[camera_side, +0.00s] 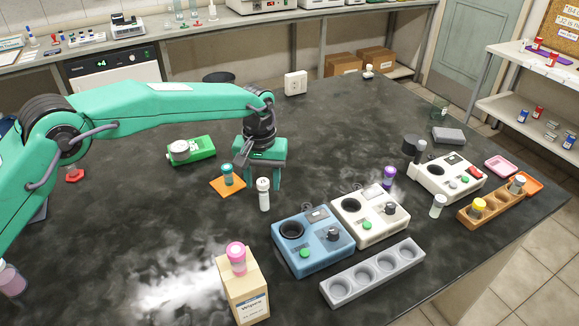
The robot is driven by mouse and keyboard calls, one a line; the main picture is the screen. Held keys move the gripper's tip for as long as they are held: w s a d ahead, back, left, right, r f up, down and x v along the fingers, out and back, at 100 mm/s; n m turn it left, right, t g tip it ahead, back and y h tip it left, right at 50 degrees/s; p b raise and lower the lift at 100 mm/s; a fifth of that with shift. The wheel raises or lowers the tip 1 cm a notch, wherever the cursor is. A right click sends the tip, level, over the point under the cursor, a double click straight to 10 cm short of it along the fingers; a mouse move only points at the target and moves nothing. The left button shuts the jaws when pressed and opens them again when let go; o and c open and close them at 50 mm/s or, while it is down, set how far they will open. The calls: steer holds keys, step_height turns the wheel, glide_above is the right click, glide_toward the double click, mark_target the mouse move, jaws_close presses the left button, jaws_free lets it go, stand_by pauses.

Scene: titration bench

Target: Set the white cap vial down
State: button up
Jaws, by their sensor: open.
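The white cap vial (264,195) stands upright on the dark bench top, left of the blue device. My gripper (263,181) is above and around it, fingers pointing down, open. One green finger shows just right of the vial and the other is partly hidden behind on the left. I cannot tell whether a finger touches the vial.
A teal-capped vial (228,175) stands on an orange pad close at left. A blue device (310,245), a white device (370,215) and a grey rack (372,272) with empty wells lie right. A pink-capped vial (236,257) tops a box (243,293).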

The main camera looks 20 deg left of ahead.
step_height(320, 180, up, 9)
steer(key=shift+f, duration=0.15)
stand_by(0.8)
